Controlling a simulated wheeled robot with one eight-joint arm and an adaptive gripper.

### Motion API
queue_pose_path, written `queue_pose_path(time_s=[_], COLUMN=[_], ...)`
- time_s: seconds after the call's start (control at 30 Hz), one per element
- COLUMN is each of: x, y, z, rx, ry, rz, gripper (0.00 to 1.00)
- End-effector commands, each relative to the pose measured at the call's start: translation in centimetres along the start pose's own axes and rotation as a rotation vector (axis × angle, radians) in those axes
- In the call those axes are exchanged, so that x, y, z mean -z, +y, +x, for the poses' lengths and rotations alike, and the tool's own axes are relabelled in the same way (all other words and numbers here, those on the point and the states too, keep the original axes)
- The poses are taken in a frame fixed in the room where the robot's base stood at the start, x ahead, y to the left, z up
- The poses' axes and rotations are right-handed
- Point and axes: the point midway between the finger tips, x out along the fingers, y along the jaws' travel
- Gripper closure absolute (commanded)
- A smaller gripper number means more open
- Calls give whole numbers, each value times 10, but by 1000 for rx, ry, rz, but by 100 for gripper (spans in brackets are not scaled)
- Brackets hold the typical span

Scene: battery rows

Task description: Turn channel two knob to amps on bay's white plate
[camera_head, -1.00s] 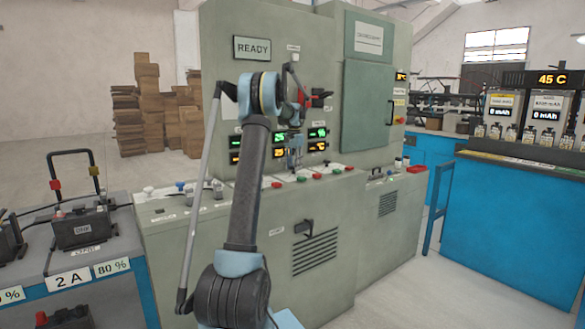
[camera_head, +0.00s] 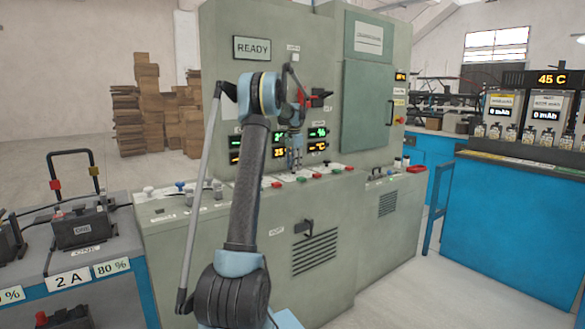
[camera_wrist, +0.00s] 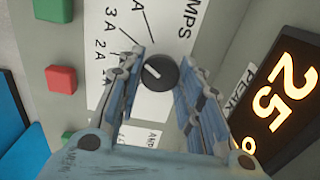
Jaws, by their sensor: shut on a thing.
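A dark round knob (camera_wrist: 161,73) with a white pointer line sits on a white plate (camera_wrist: 212,42) in the wrist view. The plate is printed with "AMPS", cut off at its start, and marks such as 2A and 3A. The pointer line slants toward the upper left. My gripper (camera_wrist: 166,62) has its blue fingers on both sides of the knob and is shut on it. In the head view my gripper (camera_head: 294,160) is down at the sloped panel of the green-grey cabinet, below the lit displays; the knob cannot be made out there. No channel number is readable.
Red (camera_wrist: 61,79) and green buttons lie left of the plate in the wrist view. An orange display (camera_wrist: 284,108) reading 25° is close on the right. The cabinet (camera_head: 225,90) rises behind my arm. A battery bench (camera_head: 70,255) stands at the left.

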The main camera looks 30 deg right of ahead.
Motion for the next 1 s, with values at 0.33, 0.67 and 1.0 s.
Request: queue_pose_path(time_s=[0.33, 0.67, 1.0], x=[-1, 0, -1], y=[-1, -1, -2], z=[0, -10, -70], rx=[2, 1, 1], ry=[-2, -1, -1], rz=[-2, -1, -2], gripper=[46, 46, 46])
